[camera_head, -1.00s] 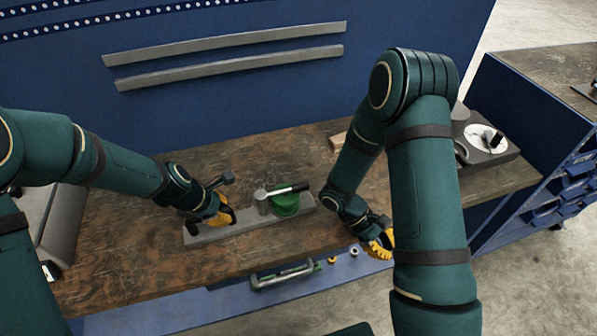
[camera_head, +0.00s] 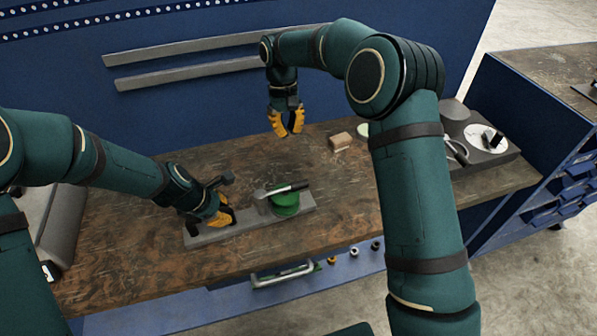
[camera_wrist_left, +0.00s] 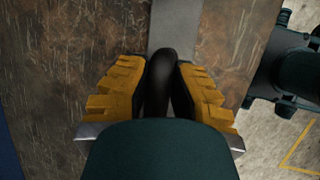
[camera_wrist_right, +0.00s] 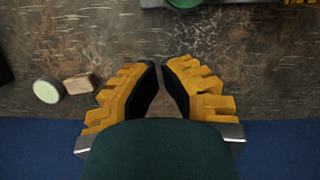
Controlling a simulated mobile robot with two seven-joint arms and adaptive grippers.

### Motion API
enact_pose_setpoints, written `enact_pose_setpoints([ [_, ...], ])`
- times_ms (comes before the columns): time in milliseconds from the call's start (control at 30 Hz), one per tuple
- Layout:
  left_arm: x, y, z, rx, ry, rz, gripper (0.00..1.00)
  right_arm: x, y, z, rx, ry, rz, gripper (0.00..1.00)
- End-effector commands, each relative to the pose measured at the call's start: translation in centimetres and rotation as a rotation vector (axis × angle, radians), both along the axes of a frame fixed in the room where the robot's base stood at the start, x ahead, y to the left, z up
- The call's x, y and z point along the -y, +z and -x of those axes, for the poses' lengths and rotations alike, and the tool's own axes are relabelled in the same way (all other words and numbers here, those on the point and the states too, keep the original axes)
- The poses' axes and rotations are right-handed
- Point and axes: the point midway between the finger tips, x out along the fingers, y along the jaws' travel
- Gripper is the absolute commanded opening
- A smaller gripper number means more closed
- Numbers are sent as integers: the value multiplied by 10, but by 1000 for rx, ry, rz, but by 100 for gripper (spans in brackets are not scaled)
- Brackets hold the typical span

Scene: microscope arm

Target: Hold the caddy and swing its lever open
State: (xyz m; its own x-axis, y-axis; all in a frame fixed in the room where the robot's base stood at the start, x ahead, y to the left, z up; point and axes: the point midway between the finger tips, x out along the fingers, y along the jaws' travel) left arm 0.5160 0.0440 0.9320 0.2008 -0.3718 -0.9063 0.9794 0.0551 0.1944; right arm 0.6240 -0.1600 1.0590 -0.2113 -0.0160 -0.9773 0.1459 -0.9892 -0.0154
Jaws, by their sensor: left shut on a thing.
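The caddy is a long grey base bar (camera_head: 236,230) with a round green body (camera_head: 285,205) towards its right end. My left gripper (camera_head: 222,217) is shut on the caddy near the bar's left end; the left wrist view shows the bar (camera_wrist_left: 175,25) running away beyond the fingers. My right gripper (camera_head: 286,132) is empty, fingers apart, above the back of the bench. The right wrist view shows the green body (camera_wrist_right: 185,3) cut off at the top edge.
A small wooden block (camera_head: 340,141) and a pale green disc (camera_head: 362,130) sit at the back of the bench. A dark tray with a white dial (camera_head: 484,138) stands at the right. Grey rails (camera_head: 190,75) run along the blue back panel. The bench between the right gripper and caddy is clear.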

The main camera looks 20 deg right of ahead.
Motion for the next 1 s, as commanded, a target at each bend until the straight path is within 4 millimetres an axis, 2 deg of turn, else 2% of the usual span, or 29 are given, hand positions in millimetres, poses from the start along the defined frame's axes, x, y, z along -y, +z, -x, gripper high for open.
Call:
enact_pose_setpoints([
  [200,1,1,-1,3,1,1,0,7,2,-5,-73,-108,16,0],
  [667,1,1,-1,3,1,1,0,8,1,-5,-84,-122,19,0],
  [867,1,1,-1,3,1,1,0,9,-18,2,-87,-122,19,0],
  [1000,1,1,-1,3,1,1,0,9,-44,9,-88,-122,19,0],
])
